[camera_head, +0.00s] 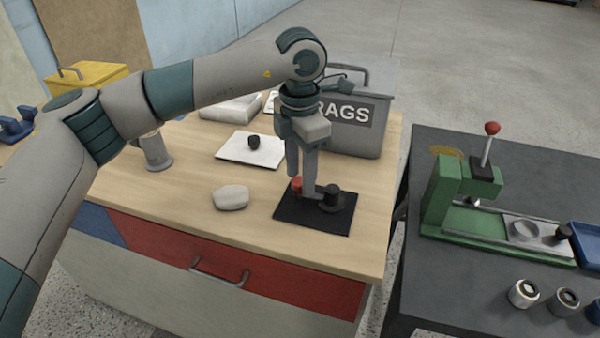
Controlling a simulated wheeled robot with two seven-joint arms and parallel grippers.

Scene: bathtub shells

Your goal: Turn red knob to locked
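The red knob (297,184) is on a black plate (318,219) near the front right of the wooden bench, partly hidden by my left gripper. A black knob (331,194) stands to its right on the same plate. My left gripper (302,186) points down at the red knob, its two fingers a little apart and around or just above it. I cannot tell whether they grip it. The knob's pointer and any locked marking cannot be made out. My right gripper is not in view.
A grey RAGS bin (362,140) stands behind the gripper. A dark table with a green press (443,195) stands to the right, across a gap.

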